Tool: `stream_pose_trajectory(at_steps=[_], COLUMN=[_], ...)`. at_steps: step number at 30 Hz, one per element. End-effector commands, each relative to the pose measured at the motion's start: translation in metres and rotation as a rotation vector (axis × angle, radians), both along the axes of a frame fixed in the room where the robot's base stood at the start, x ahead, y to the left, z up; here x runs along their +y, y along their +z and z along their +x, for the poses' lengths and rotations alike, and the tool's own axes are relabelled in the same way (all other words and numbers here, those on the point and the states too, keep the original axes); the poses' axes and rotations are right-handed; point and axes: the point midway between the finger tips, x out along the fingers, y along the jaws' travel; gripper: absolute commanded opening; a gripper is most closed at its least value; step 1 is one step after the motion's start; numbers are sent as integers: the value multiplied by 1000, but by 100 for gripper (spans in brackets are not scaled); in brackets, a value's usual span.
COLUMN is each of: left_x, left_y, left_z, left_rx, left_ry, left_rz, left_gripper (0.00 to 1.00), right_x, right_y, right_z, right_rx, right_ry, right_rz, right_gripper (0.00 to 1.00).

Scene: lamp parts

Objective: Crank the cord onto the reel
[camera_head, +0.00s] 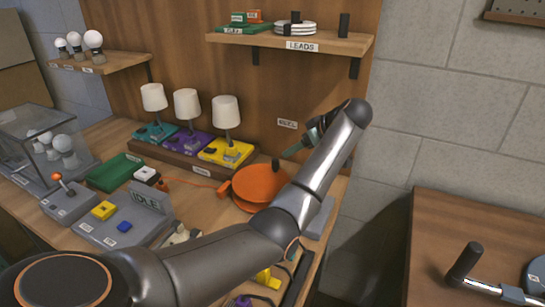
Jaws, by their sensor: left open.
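The orange reel (256,188) lies flat near the right end of the wooden bench. Its short dark crank knob (275,164) stands up on top. An orange cord (196,183) runs left from the reel across the bench towards a small white block. My left arm reaches in from the lower left and bends over the reel's right side. My left gripper (291,152) is open and points down-left, close to the knob; I cannot tell whether it touches it. The arm hides the reel's lower right edge. My right gripper is not in view.
Three lamps (186,105) on coloured bases stand behind the reel. A green tray (115,172), a grey box with an "IDLE" sign (150,197) and a clear case (40,138) are to the left. A shelf (290,41) hangs above. Another table (470,225) stands at right.

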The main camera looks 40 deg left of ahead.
Motion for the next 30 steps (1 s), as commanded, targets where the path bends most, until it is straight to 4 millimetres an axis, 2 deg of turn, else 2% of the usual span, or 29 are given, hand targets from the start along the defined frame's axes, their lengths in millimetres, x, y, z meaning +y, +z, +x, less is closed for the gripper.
stream_pose_trajectory(at_steps=[5,18,24,30], left_x=[12,73,85,88], left_y=[-12,-73,-86,-88], left_z=[0,6,8,8], left_rx=[4,4,2,0], left_ry=[1,3,1,0], left_rz=[0,-1,-1,-1], left_gripper=[59,59,59,59], right_x=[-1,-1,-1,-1], right_y=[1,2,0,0], right_z=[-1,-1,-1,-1], right_rx=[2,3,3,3], right_ry=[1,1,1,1], right_rz=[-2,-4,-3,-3], right_gripper=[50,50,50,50])
